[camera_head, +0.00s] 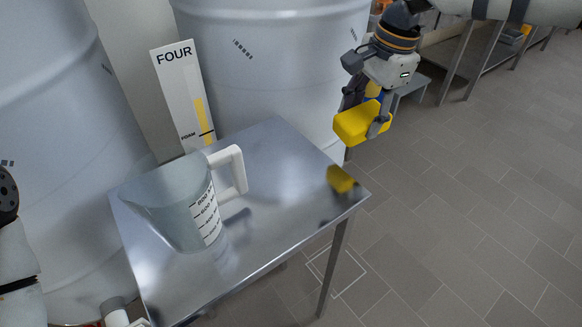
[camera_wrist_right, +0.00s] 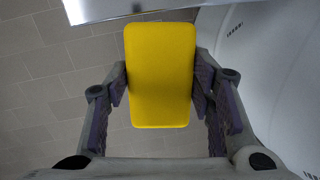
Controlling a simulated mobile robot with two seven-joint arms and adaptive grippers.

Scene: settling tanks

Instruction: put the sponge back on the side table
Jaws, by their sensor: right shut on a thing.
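The yellow sponge (camera_head: 357,124) is held in my right gripper (camera_head: 368,112), above and beyond the far right corner of the shiny metal side table (camera_head: 285,165). In the right wrist view the sponge (camera_wrist_right: 160,75) sits between both fingers, which press on its sides. The table's edge (camera_wrist_right: 125,8) shows at the top of that view, apart from the sponge. A yellow patch on the table's right part looks like the sponge's reflection. My left gripper is not in view; only parts of my left arm show at the left edge.
A large clear measuring jug (camera_head: 185,210) with a white handle stands on the table's left half. Big pale tanks (camera_head: 270,60) and a white gauge board (camera_head: 180,85) marked FOUR stand behind. The table's right part is bare. A workbench (camera_head: 460,50) stands at the back right.

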